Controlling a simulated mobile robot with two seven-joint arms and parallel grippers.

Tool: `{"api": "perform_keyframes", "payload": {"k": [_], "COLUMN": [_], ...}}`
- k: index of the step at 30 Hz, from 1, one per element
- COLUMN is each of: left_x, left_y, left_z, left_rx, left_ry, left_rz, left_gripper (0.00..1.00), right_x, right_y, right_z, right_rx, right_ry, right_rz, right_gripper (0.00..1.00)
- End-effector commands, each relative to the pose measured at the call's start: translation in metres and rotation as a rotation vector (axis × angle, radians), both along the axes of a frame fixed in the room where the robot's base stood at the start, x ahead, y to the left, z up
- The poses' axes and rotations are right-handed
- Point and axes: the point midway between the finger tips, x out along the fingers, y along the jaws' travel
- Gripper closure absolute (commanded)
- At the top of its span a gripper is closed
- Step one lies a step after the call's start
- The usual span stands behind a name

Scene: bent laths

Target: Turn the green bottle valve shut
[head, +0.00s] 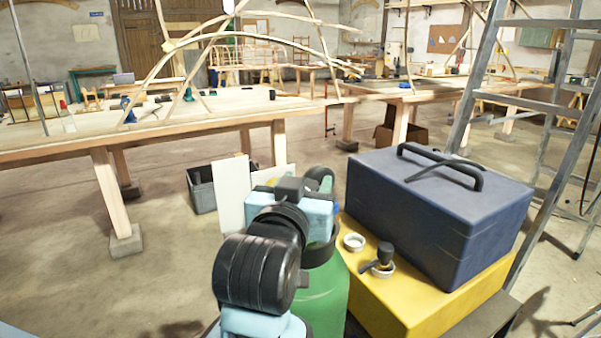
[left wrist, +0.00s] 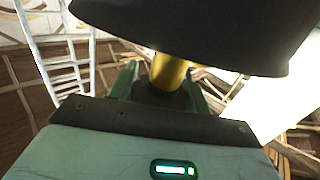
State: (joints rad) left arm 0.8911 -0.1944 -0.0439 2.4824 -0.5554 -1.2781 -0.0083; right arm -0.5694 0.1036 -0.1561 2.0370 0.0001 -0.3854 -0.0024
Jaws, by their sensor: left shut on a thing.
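The green bottle (head: 322,300) stands upright just right of my left arm, beside the yellow case. A dark collar shows at its top, partly behind my left gripper (head: 312,200). In the left wrist view, the two green fingers of my left gripper (left wrist: 160,84) are shut on the valve, a dark knob close to a brass-yellow stem (left wrist: 172,72). A large dark shape covers the top of that view. In the head view the gripper hides most of the valve, so its turn cannot be read. My right gripper is not in view.
A dark blue toolbox (head: 440,205) sits on a yellow case (head: 420,311) right of the bottle. A white ring (head: 354,242) and a small black-handled fitting (head: 383,258) lie on the case. A ladder (head: 478,80) stands at right. A workbench (head: 180,124) holds bent laths.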

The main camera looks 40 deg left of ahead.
Motion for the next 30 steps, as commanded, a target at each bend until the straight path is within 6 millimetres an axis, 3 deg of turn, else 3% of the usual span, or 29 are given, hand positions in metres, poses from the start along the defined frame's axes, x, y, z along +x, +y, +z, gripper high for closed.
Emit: {"api": "perform_keyframes", "payload": {"k": [18,19,23,30], "left_x": [0.0005,0.0005,0.0004,0.0005], "left_y": [-0.0008,-0.0008,-0.0007,-0.0006], "left_z": [-0.0004,-0.0004,-0.0004,-0.0002], "left_rx": [0.002,0.002,0.001,0.001], "left_ry": [0.001,0.001,0.000,0.000], "left_rz": [-0.043,-0.043,-0.043,-0.042], "left_gripper": [0.74,0.50,0.33,0.30], "right_x": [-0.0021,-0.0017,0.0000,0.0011], "right_y": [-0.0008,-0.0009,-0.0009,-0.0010], "right_z": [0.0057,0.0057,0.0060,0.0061], "right_rx": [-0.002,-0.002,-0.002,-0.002], "right_ry": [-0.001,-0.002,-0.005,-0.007], "right_rz": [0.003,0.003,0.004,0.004], "right_gripper": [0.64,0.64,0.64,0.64]}}
